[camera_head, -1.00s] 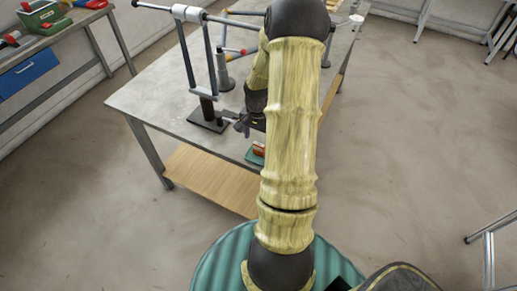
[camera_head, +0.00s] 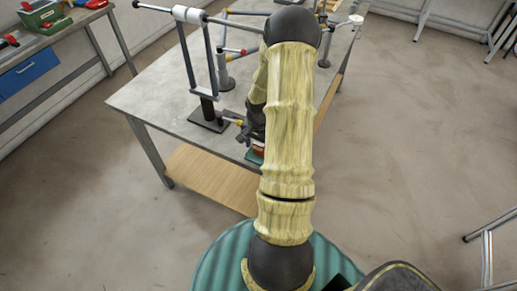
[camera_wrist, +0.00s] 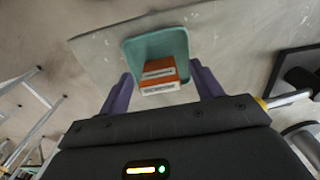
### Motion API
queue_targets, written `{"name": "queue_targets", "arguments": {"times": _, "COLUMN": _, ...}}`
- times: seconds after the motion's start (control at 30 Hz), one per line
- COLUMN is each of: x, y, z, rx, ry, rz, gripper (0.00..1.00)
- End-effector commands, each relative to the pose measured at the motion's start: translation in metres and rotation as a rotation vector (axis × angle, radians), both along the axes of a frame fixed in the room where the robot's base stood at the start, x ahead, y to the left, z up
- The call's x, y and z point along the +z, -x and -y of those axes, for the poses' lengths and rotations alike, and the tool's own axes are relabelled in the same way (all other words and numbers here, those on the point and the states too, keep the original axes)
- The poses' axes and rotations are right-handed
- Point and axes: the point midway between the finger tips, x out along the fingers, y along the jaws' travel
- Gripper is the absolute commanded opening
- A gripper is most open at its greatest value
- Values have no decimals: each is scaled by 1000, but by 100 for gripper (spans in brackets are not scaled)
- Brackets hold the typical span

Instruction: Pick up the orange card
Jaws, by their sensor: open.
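The orange card (camera_wrist: 160,70) lies in a small teal tray (camera_wrist: 133,52) on the table, seen in the wrist view. It looks like a blocky orange piece with two pale printed strips at its near edge; I cannot tell whether it is one piece or two stacked. My gripper (camera_wrist: 163,87) is open, with one purple finger on each side of the orange card and nothing held. I cannot tell how high the fingertips are above the tray. In the head view my gripper (camera_head: 243,132) is over the table's front edge, and the tray (camera_head: 254,156) is mostly hidden by my arm.
The grey table (camera_head: 150,98) carries a frame jig on a black base (camera_head: 208,120), just left of my gripper. A rod with a yellow part (camera_wrist: 285,99) shows close to my gripper's right side. A side bench with a blue drawer (camera_head: 30,73) stands far left.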

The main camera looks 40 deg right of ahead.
Motion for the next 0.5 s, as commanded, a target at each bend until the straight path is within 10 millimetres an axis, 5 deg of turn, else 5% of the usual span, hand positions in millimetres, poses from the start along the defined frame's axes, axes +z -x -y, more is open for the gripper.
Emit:
{"name": "queue_targets", "arguments": {"times": 0.3, "x": 0, "y": 0, "z": 0, "rx": 0, "ry": 0, "rz": 0, "gripper": 64}}
{"name": "queue_targets", "arguments": {"times": 0.5, "x": 0, "y": 0, "z": 0, "rx": 0, "ry": 0, "rz": 0, "gripper": 24}}
